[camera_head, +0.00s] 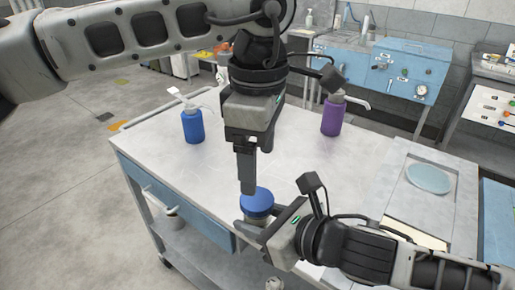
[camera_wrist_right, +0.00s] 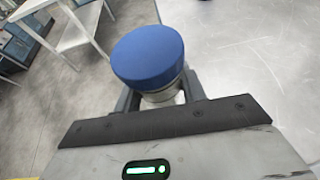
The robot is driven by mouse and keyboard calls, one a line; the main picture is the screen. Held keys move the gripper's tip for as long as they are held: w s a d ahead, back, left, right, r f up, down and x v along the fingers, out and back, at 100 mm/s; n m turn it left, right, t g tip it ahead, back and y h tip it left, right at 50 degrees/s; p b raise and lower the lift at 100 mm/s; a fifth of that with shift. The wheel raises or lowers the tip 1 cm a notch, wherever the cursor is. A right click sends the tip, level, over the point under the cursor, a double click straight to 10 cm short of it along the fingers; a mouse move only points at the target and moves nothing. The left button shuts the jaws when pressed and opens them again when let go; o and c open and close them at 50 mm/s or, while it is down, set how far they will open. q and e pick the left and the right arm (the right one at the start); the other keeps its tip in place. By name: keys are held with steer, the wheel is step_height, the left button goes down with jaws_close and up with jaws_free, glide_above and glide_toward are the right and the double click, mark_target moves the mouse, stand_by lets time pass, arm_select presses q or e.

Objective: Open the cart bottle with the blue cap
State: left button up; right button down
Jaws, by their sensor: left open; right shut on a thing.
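The bottle (camera_wrist_right: 162,97) has a wide round blue cap (camera_head: 257,201) on top. It is at the front edge of the cart (camera_head: 165,160), and most of its body is hidden by my right gripper. My right gripper (camera_head: 250,222) is shut on the bottle below the cap; in the right wrist view its fingers (camera_wrist_right: 160,98) flank the body. The cap (camera_wrist_right: 148,56) sits on the bottle there. My left gripper (camera_head: 248,190) points down just above the cap, open and empty. Whether its fingertips touch the cap I cannot tell.
A blue pump bottle (camera_head: 192,125) stands at the back left of the cart top and a purple pump bottle (camera_head: 332,117) at the back right. A tray with a pale blue disc (camera_head: 428,178) lies at the right. The cart's middle is clear.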

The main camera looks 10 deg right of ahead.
mark_target(257, 197)
arm_select(q)
steer(key=m, duration=0.3)
steer(key=shift+a+r+m, duration=0.1)
steer(key=shift+r+m, duration=0.3)
steer(key=shift+f, duration=0.15)
step_height(257, 197, down, 8)
steer(key=shift+r, duration=0.15)
steer(key=c, duration=1)
steer(key=shift+r, duration=0.3)
steer(key=shift+r, duration=0.85)
